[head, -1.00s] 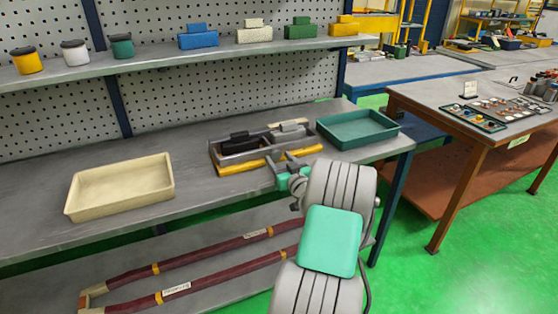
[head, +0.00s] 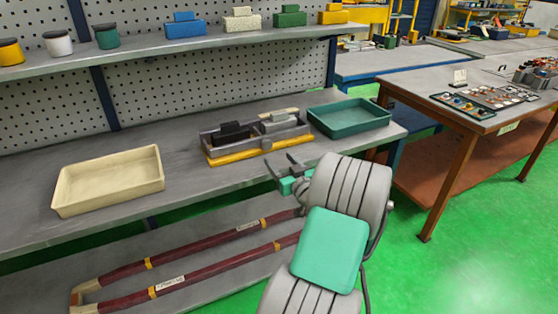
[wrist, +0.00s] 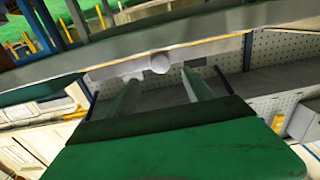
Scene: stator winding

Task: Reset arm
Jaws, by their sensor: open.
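My gripper (head: 283,167) is at the front edge of the workbench, just in front of the grey tray. Its two fingers are apart and nothing is between them. In the wrist view the open fingers of my gripper (wrist: 160,92) point toward the bench edge and the pegboard. The grey tray (head: 214,154) on a yellow base holds a black block (head: 235,134) and a light grey block (head: 276,122). My gripper appears clear of the tray.
A cream tray (head: 108,204) is at the left of the bench and a green tray (head: 350,132) at the right. A shelf (head: 140,57) with pots and coloured blocks runs above. Red-brown bars (head: 190,281) lie on the lower shelf. A brown table (head: 470,128) stands right.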

